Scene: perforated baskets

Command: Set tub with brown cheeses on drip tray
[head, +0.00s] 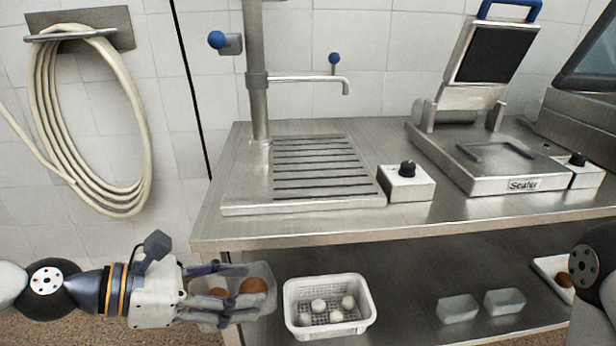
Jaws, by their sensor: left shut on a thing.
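A clear tub with brown cheeses (262,301) is held by my left gripper (222,283) at the lower left. The gripper is shut on the tub, which is left of the white basket and in front of the table's left end. At least two brown round cheeses show in it; the fingers hide part of the tub. The drip tray (230,206), a steel plate with dark slots, lies on the tabletop under the tap, up and to the right of the tub. Nothing stands on it. At the right edge a part of my right arm shows, but its gripper is out of view.
A white perforated basket (288,318) with white balls stands on the lower shelf (405,270). Two clear empty tubs (458,309) and a white tray (545,266) with a brown item are farther right. A tap (310,80) overhangs the drip tray. A control box (407,186) and a sealer (495,175) stand to its right.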

